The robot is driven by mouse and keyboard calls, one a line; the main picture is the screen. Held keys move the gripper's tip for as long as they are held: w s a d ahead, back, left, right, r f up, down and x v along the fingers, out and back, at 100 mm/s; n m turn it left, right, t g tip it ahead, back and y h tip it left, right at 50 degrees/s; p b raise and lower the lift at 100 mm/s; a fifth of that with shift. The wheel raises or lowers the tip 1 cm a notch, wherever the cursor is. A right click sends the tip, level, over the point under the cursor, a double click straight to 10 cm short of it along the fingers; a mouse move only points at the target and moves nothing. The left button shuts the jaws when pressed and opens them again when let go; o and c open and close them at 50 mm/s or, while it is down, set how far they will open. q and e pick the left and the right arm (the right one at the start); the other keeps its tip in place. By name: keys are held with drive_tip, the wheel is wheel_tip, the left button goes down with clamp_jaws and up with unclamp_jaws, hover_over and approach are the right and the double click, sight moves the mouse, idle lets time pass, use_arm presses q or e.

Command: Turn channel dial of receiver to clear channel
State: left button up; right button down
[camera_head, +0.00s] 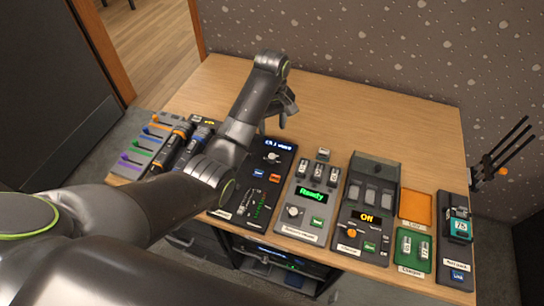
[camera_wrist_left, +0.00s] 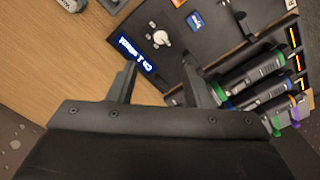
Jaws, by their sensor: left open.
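The receiver (camera_head: 262,205) is a dark panel on the table, partly covered by my left arm in the head view. Its channel dial (camera_head: 272,157) is a small pale knob near the top, under a blue-lit display (camera_head: 279,144). In the left wrist view the dial (camera_wrist_left: 161,38) and the display reading "Ch 1" with a further word (camera_wrist_left: 136,54) show clearly. My left gripper (camera_wrist_left: 160,80) is open and empty, its fingertips pointing toward the panel, short of the dial in that picture. In the head view the gripper (camera_head: 285,108) hangs behind the panel's top edge. My right gripper is not in view.
Left of the receiver lie microphones (camera_head: 170,146) and a panel of coloured faders (camera_head: 140,150). To the right stand a unit reading "Ready" (camera_head: 311,195), one reading "Off" (camera_head: 367,217), and green (camera_head: 413,264) and orange trays (camera_head: 415,207). The table's back (camera_head: 340,110) is clear.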

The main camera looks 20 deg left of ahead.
sight(272, 156)
use_arm(q)
wheel_tip(272, 156, down, 13)
drive_tip(key=shift+f, duration=0.1)
idle(0.4)
drive_tip(key=c, duration=1)
